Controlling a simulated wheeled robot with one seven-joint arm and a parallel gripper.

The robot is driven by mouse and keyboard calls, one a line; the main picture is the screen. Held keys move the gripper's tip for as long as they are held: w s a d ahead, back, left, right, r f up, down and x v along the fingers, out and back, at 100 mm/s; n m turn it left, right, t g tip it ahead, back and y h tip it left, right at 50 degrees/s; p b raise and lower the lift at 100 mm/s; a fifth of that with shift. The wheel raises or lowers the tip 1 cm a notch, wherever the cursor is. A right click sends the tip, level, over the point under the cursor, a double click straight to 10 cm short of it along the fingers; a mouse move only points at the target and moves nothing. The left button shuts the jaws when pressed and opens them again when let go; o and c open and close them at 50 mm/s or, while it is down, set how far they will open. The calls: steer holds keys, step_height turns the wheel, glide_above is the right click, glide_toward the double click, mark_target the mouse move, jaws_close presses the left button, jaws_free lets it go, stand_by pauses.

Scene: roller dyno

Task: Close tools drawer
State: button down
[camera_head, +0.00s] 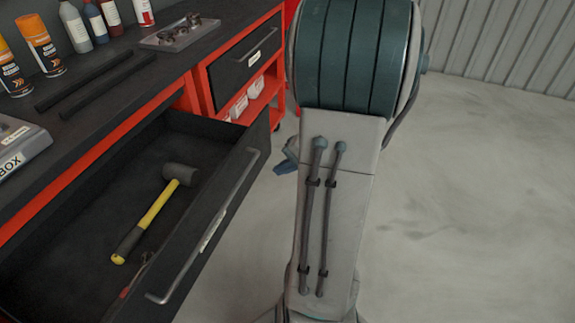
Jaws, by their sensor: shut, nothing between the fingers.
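The tools drawer (222,190) is pulled open from the black and red workbench, with its dark front panel and long grey handle (215,225) facing right. In it lies a mallet (155,215) with a dark head and yellow handle. Part of another tool, with some red on it, shows near the drawer's front wall. My gripper (284,165) shows only as a small blue-grey end jutting left from behind my arm. It looks shut and empty, to the right of the drawer front, with a gap in the picture. The rest of it is hidden.
A closed drawer (245,60) sits farther along the bench, above a red shelf (262,100). Spray cans (40,45), bottles, two dark bars (95,82) and a metal tray (180,33) are on the bench top. My arm blocks the middle. The grey floor (470,200) at right is clear.

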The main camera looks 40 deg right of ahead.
mark_target(247, 178)
steer(key=w+a+f, duration=0.2)
steer(key=w, duration=0.1)
steer(key=w+a+f, duration=0.1)
steer(key=w, duration=0.1)
steer(key=shift+w+a+f, duration=0.2)
steer(key=shift+a+f, duration=0.05)
steer(key=shift+a, duration=0.15)
steer(key=shift+w+a, duration=0.3)
steer(key=shift+w, duration=0.25)
steer(key=shift+w+b, duration=0.1)
steer(key=shift+b, duration=0.2)
